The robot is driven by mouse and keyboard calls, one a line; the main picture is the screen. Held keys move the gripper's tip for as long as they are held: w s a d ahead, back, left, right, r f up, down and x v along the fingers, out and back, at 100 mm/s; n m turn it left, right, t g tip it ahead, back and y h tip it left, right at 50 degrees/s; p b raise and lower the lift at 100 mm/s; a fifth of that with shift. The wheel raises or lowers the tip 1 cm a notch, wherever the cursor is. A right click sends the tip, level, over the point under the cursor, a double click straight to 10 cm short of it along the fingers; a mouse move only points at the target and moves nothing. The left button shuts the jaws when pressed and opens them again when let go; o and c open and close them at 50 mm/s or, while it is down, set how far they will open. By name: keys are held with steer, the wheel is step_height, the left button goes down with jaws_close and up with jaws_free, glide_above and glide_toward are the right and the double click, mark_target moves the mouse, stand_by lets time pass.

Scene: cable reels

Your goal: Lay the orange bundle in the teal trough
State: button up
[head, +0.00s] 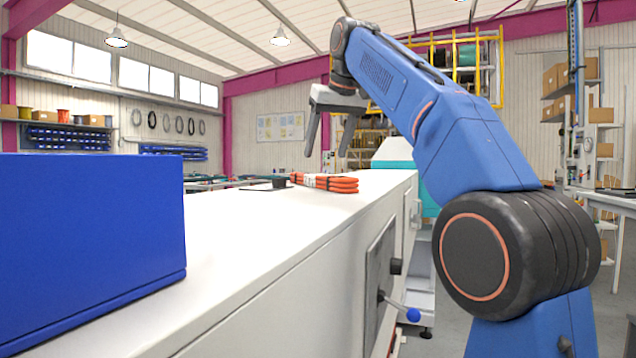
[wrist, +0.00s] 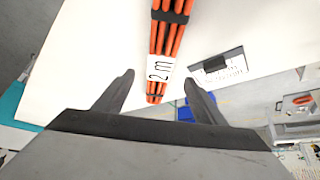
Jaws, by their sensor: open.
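The orange bundle (head: 330,183), several orange lengths bound with dark ties, lies on the white machine top. In the wrist view the orange bundle (wrist: 178,38) carries a white "2 m" label, and its lower end shows between the fingers. My gripper (head: 326,154) is open and empty, above the bundle and apart from it in the head view. Its two dark fingers also show in the wrist view (wrist: 160,78). A teal thing (head: 394,152) stands past the far end of the white top; its inside is hidden, so I cannot tell if it is the trough.
The white machine top (head: 235,240) is mostly clear. A large blue box (head: 90,245) stands on it at the near left. A small dark block on a printed card (wrist: 218,68) lies beside the bundle. A blue-knobbed lever (head: 412,314) sticks out from the machine's side.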

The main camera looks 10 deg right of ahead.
steer(key=shift+x, duration=4.35)
steer(key=c, duration=1.6)
steer(key=shift+r, duration=1.7)
steer(key=shift+s+r, duration=0.15)
glide_above(355, 194)
